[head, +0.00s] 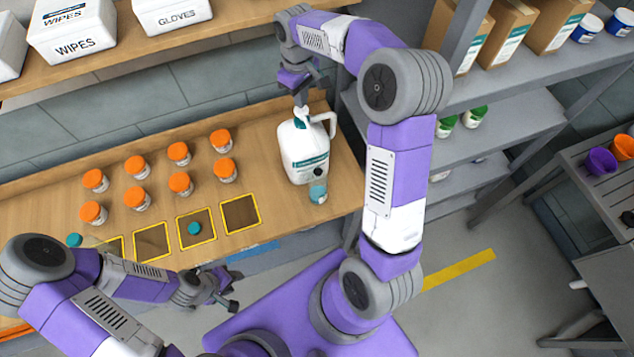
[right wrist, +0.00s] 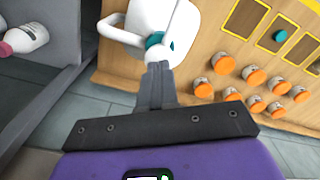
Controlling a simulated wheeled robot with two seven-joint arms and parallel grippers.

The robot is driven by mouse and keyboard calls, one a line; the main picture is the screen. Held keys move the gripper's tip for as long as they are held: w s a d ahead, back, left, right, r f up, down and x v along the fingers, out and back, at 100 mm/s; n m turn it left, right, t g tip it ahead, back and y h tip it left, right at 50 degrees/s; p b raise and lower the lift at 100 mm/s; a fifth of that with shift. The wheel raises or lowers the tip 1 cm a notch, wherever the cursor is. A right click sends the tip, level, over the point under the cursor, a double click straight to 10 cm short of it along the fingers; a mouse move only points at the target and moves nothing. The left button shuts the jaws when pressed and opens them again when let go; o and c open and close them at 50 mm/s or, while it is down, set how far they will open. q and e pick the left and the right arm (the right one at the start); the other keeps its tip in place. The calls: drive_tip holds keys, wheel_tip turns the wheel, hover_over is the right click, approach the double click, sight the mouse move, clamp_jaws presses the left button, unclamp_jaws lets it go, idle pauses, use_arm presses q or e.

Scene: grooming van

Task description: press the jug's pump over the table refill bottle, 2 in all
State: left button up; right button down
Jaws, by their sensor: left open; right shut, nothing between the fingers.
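The white jug (head: 304,158) with a teal label and a handle stands on the wooden table, near its right end. Its teal pump collar (head: 299,122) is at the top; it also shows in the right wrist view (right wrist: 155,41). The small clear teal refill bottle (head: 318,191) stands in front of the jug, near the table edge. My right gripper (head: 300,98) is shut and empty, pointing down just above the pump; its fingertips also show in the right wrist view (right wrist: 158,68). Whether it touches the pump I cannot tell. My left gripper (head: 228,303) is open, low in front of the table.
Several orange-capped jars (head: 135,165) stand on the table left of the jug. Yellow-framed dark squares (head: 240,213) line its front edge, with a teal cap (head: 194,228) on one. A grey shelf (head: 500,140) stands at the right. A wooden shelf with boxes (head: 75,30) hangs above.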

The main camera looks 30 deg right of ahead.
idle(0.5)
wheel_tip(320, 180, up, 5)
drive_tip(key=p, duration=0.4)
drive_tip(key=shift+f, duration=0.2)
drive_tip(key=shift+w+r, duration=0.1)
drive_tip(key=shift+r, duration=0.6)
